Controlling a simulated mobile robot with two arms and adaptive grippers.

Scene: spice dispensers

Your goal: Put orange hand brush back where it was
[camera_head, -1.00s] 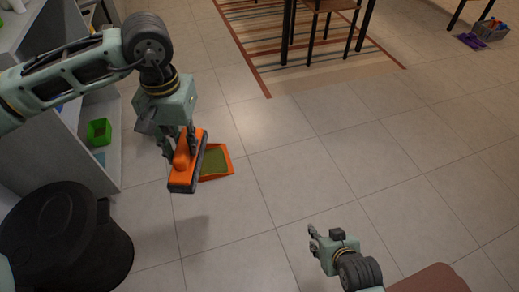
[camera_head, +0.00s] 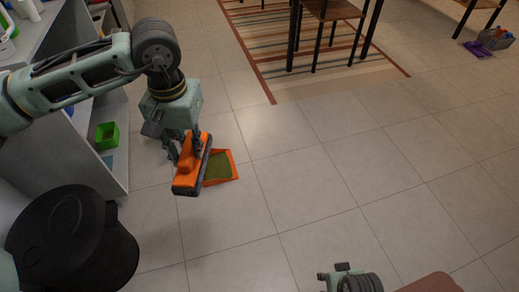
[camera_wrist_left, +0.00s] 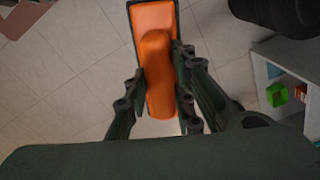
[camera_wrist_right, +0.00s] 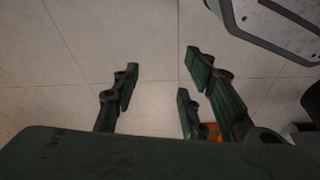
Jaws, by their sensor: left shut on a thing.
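The orange hand brush (camera_head: 187,170), with a dark bristle edge, is held by my left gripper (camera_head: 184,150) above the floor. In the left wrist view the fingers (camera_wrist_left: 157,95) are closed around the orange handle of the brush (camera_wrist_left: 157,62). An orange dustpan (camera_head: 220,168) with a green inside lies on the floor, just behind and right of the brush in the head view and partly covered by it. My right gripper shows only partly at the bottom edge of the head view. In the right wrist view its fingers (camera_wrist_right: 158,92) are apart with nothing between them.
A black bin (camera_head: 70,240) stands at the lower left. A grey shelf (camera_head: 110,175) with a green box (camera_head: 107,136) is behind it. A striped rug (camera_head: 280,50) with dark chair legs is at the back. A crate (camera_head: 495,37) stands far right. The middle floor is clear.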

